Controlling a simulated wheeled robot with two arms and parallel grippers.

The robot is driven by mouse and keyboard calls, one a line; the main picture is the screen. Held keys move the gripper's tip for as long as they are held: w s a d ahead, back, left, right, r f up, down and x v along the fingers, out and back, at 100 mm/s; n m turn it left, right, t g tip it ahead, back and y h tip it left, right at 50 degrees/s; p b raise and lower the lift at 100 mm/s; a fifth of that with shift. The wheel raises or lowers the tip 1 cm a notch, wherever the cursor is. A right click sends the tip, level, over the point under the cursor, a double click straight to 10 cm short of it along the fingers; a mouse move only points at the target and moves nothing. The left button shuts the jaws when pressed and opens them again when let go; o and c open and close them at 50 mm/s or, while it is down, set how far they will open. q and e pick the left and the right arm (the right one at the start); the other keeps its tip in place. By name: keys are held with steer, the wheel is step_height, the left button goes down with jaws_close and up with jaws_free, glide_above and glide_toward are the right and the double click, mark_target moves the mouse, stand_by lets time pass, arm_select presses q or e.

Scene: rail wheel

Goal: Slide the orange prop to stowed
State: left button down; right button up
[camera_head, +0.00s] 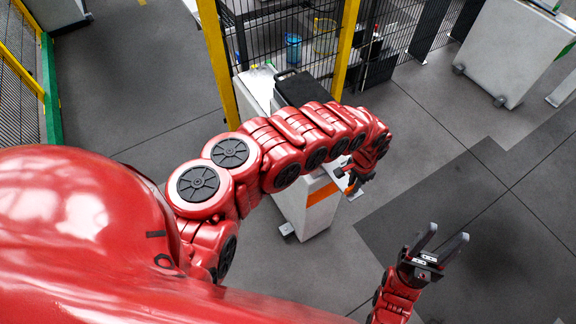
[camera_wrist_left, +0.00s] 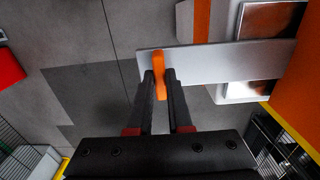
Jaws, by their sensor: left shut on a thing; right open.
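The orange prop (camera_wrist_left: 158,72) shows in the left wrist view as a small upright orange piece at the end of a flat grey rail (camera_wrist_left: 215,58). My left gripper (camera_wrist_left: 160,85) is shut on it, with a dark finger on each side. In the head view my left gripper (camera_head: 355,182) is beside the grey cabinet with an orange band (camera_head: 318,196), and my own arm partly hides it. The prop itself is hard to make out there. My right gripper (camera_head: 440,245) is open and empty over the floor at the lower right.
A black case (camera_head: 298,88) lies on a white surface behind my left arm. A yellow-framed mesh fence (camera_head: 215,60) stands behind it, with a blue cup (camera_head: 293,47) beyond. A white cabinet (camera_head: 515,52) stands at the upper right. The floor around my right gripper is clear.

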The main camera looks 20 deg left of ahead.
arm_select(q)
steer(key=shift+w+a, duration=0.1)
steer(key=shift+w+a+b, duration=0.3)
steer(key=shift+w+a, duration=0.25)
steer(key=shift+a, duration=0.25)
steer(key=shift+w+a+b, duration=0.3)
steer(key=shift+w+a, duration=0.25)
steer(key=shift+a, duration=0.2)
steer(key=shift+w+a, duration=0.15)
steer(key=shift+a, duration=0.05)
steer(key=shift+w+a+b, duration=0.5)
steer(key=shift+w+a, duration=0.05)
steer(key=shift+a, duration=0.15)
steer(key=shift+w+a+b, duration=0.45)
steer(key=shift+w+a, duration=0.05)
steer(key=shift+a, duration=0.2)
steer(key=shift+w+a+b, duration=0.4)
steer(key=shift+a+b, duration=0.15)
steer(key=shift+a, duration=0.05)
steer(key=shift+w+a+b, duration=0.75)
steer(key=shift+a+b, duration=0.2)
steer(key=shift+a, duration=0.1)
